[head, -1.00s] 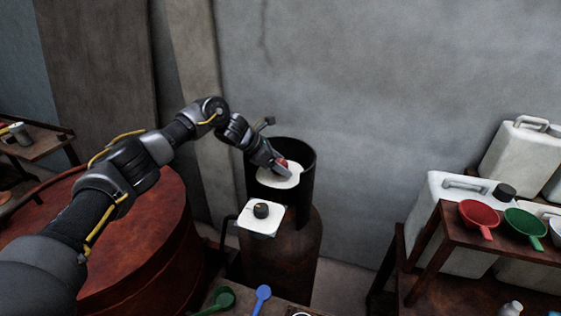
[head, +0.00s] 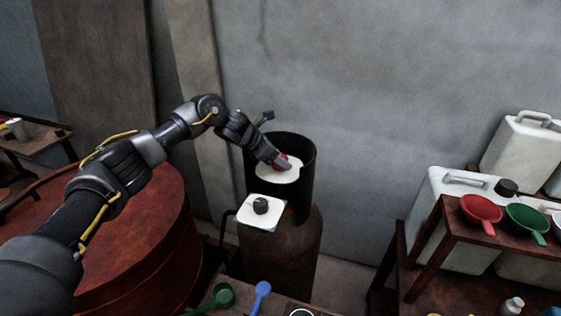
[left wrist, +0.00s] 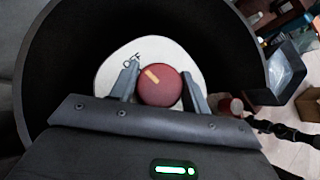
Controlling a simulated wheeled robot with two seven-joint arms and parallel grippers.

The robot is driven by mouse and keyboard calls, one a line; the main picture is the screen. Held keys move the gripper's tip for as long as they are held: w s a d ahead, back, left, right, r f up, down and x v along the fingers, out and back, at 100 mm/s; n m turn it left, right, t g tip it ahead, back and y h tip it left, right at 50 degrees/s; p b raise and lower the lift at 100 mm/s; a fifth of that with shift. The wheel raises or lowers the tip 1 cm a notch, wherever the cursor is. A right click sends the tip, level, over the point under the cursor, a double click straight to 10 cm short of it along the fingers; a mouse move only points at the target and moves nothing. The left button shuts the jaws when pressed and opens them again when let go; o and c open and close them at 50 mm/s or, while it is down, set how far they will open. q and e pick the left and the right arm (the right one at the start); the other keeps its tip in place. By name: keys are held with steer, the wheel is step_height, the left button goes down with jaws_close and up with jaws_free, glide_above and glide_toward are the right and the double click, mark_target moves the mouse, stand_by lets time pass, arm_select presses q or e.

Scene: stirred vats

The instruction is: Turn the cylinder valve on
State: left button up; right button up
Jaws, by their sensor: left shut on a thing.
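The gas cylinder (head: 290,250) is rusty brown and stands upright against the wall side, with a dark open collar (head: 307,170) around its top. Inside the collar is a white plate with the red round valve knob (head: 282,160) on it. In the left wrist view the knob (left wrist: 160,86) has an orange mark pointing to the upper left, and the white plate (left wrist: 150,50) carries lettering, with "OFF" partly readable. My left gripper (left wrist: 160,90) is shut on the knob, a finger on each side. It also shows in the head view (head: 281,163).
A white plate with a black knob (head: 261,206) sits in front of the collar. A big red-brown vat (head: 130,240) stands left under my arm. A shelf at right holds red (head: 481,209) and green scoops (head: 527,220) near white jerrycans (head: 455,200). A blue scoop (head: 262,291) lies in front.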

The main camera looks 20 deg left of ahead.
arm_select(q)
steer(key=shift+f+n+t+y+b, duration=0.15)
steer(key=shift+n+t+y+b, duration=0.35)
steer(key=shift+n, duration=0.4)
steer(key=shift+n+t+y+b, duration=0.45)
steer(key=shift+n+t+y, duration=0.05)
steer(key=shift+n, duration=0.4)
steer(key=shift+r+n+t+y, duration=0.2)
steer(key=shift+n+t+y, duration=0.3)
steer(key=shift+n, duration=0.4)
steer(key=shift+r+n+y, duration=0.1)
steer(key=shift+n+y, duration=0.6)
steer(key=shift+n, duration=0.2)
steer(key=shift+r+n+t+y+p, duration=0.15)
steer(key=shift+n+t+y+p, duration=0.15)
steer(key=shift+n+y+p, duration=0.5)
steer(key=n+y+p, duration=0.3)
steer(key=n+p, duration=0.1)
steer(key=shift+n+p, duration=0.3)
steer(key=shift+p, duration=0.1)
steer(key=shift+f+n+g+y+p, duration=0.2)
steer(key=shift+n+g+y+p, duration=0.2)
steer(key=shift+n+y+p, duration=0.85)
steer(key=shift+a+n, duration=0.1)
steer(key=shift+n, duration=0.25)
